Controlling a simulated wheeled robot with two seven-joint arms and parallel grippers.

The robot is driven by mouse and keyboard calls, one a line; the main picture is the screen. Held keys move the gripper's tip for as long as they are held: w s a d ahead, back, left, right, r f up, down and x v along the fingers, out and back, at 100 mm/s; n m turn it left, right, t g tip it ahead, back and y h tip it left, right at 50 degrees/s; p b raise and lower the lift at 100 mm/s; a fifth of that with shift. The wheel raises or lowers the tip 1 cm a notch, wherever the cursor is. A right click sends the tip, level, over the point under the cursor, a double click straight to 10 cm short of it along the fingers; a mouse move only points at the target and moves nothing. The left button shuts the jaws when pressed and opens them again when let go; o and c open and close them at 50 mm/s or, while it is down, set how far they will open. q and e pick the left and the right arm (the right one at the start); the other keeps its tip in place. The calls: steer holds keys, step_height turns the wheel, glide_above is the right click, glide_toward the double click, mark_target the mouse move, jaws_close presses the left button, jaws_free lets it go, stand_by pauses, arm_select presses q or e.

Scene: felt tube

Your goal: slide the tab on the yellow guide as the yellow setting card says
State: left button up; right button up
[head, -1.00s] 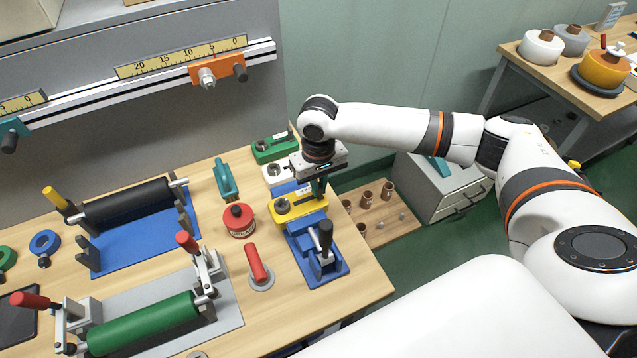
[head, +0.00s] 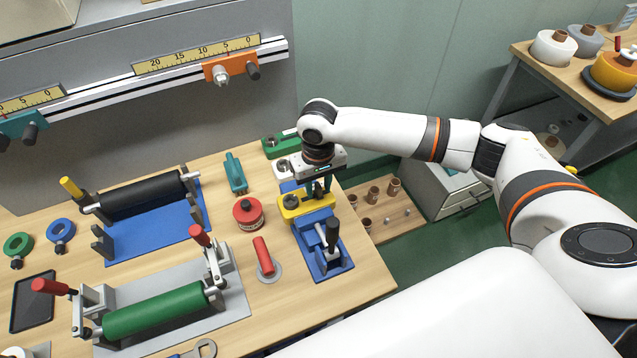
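The yellow guide (head: 292,211) is a low yellow block with a dark round knob on top, near the right edge of the bench. My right gripper (head: 319,190) points down over its right end. Two dark fingers show there. I cannot tell whether they touch the guide or have anything between them. The tab is not clearly visible; the gripper covers that end. I cannot make out a yellow setting card. My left gripper is not in view.
A white block (head: 282,169) and a green block (head: 274,147) sit behind the guide. A blue fixture with a black-handled lever (head: 332,236) is in front. A red tin (head: 248,214) and a red-handled tool (head: 263,255) are to the left.

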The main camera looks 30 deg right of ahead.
mark_target(318, 184)
step_height(318, 184, up, 12)
steer(key=b, duration=0.2)
stand_by(0.4)
stand_by(0.4)
